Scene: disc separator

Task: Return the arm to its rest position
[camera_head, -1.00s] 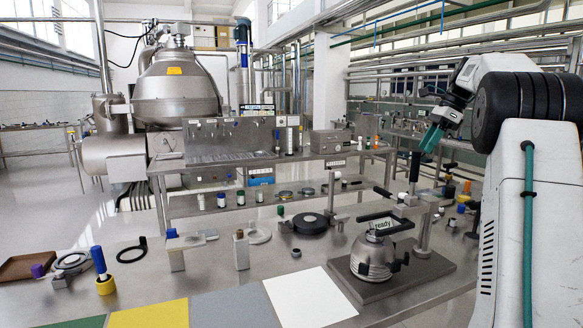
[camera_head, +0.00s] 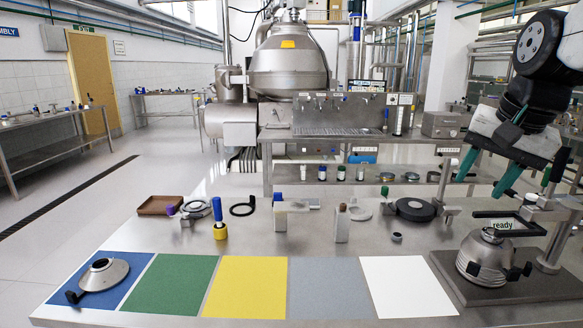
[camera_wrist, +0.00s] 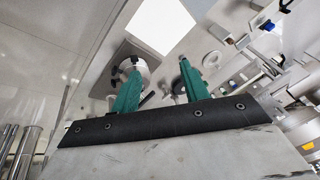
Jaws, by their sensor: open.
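My gripper (camera_head: 487,181) is at the right of the head view, raised above the workbench. Its two green fingers are spread apart with nothing between them. In the wrist view the open fingers (camera_wrist: 158,75) point down toward the bench, well above it. Below them are the disc separator model (camera_wrist: 134,72) on its dark base plate and the white mat (camera_wrist: 160,25).
Coloured mats, blue (camera_head: 70,285), green (camera_head: 178,285), yellow (camera_head: 246,287), grey (camera_head: 328,288) and white (camera_head: 407,286), line the front. A metal cone (camera_head: 105,274) sits on the blue mat. A yellow-based blue-handled tool (camera_head: 220,225), a black ring (camera_head: 242,207) and a brown tray (camera_head: 160,205) stand behind.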

